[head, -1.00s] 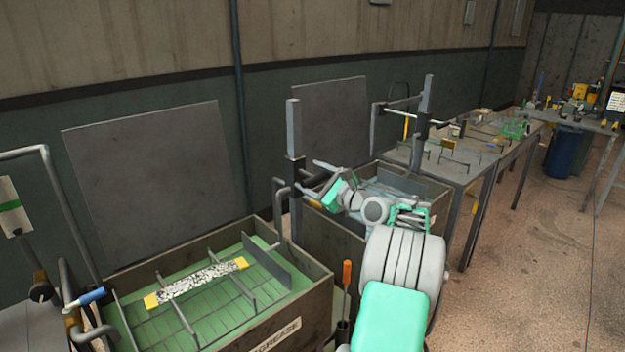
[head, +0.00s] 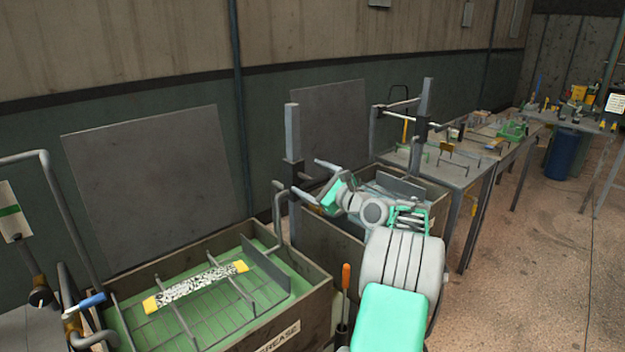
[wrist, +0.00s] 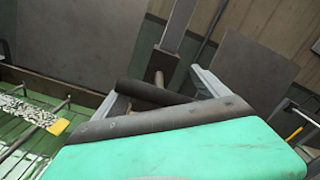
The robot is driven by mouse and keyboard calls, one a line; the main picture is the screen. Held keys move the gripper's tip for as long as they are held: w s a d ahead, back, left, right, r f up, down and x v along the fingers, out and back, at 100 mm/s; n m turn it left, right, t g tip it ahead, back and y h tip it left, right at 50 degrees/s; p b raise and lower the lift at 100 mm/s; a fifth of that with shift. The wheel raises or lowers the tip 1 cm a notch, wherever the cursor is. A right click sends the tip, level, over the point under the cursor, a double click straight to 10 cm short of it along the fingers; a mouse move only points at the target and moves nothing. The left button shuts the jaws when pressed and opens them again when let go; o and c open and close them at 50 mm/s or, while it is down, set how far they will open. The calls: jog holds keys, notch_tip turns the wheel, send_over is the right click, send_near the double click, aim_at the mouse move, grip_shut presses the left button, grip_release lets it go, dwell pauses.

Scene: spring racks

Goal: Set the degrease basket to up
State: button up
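The degrease basket (head: 193,316) is a wire basket in the green bath of the left tank, whose front label (head: 278,338) is partly cut off. A speckled spring strip (head: 198,286) with yellow ends lies across it; it also shows in the wrist view (wrist: 25,108). A grey post (head: 293,132) with a dark sleeve stands at the tank's back right. My gripper (head: 308,181) is beside this post. In the wrist view its two fingers (wrist: 160,90) are spread, with a dark bar (wrist: 150,92) between them. I cannot tell whether they touch the bar.
A second tank (head: 330,232) with its own post (head: 424,112) stands behind my arm. Worktables (head: 450,165) with racks extend beyond it. A blue-handled lever (head: 86,301) is at the left tank's near left.

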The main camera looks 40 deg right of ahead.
jog(key=s, duration=0.4)
jog(key=s+b, duration=0.1)
jog(key=s, duration=0.3)
jog(key=shift+d, duration=0.2)
jog(key=shift+w, duration=0.1)
